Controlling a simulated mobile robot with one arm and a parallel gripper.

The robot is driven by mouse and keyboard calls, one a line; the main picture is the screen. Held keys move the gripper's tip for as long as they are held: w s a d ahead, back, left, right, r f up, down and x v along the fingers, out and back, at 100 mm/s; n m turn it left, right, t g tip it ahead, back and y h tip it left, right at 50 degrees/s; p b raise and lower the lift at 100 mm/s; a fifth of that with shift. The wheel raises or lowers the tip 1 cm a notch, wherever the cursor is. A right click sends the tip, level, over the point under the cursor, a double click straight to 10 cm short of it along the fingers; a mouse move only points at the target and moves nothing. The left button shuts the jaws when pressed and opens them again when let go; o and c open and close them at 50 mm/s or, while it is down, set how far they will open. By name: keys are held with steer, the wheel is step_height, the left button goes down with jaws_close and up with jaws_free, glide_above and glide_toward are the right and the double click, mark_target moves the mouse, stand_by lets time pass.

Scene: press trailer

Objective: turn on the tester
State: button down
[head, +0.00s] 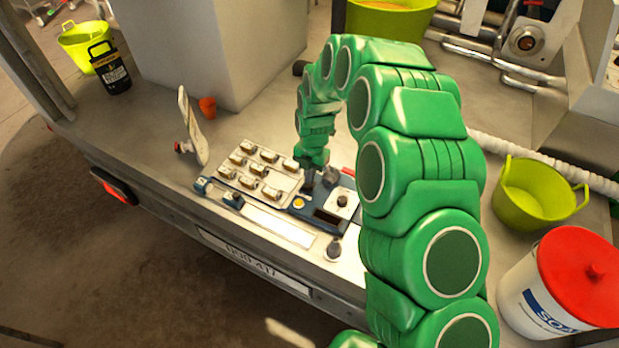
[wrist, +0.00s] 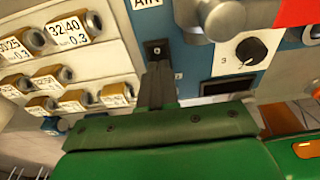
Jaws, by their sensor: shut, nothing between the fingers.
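The tester is a blue panel (head: 297,213) on the trailer deck beside a pale board of fittings; its blue face also shows in the wrist view (wrist: 196,60). It carries a black knob (wrist: 250,50) on a white plate marked 3, and a dark window (wrist: 222,85). A small black switch (wrist: 156,50) sits at the panel's left edge. My gripper (wrist: 161,68) is shut and empty, its fingertips just below that switch in the picture. I cannot tell whether they touch it. In the head view my gripper (head: 311,187) is low over the panel, partly covering it.
The pale board (head: 234,182) holds several labelled brass fittings. A green tub (head: 535,192) and red-lidded bucket (head: 580,275) stand right. A white block (head: 215,45) stands behind.

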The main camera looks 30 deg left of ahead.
step_height(320, 180, up, 12)
steer(key=w, duration=0.1)
steer(key=shift+w, duration=0.25)
steer(key=shift+r, duration=0.1)
steer(key=shift+s, duration=0.1)
steer(key=shift+s+a+r, duration=0.1)
steer(key=shift+s, duration=0.45)
steer(key=f, duration=0.4)
steer(key=s+f, duration=0.1)
steer(key=f, duration=0.9)
steer(key=shift+s, duration=0.35)
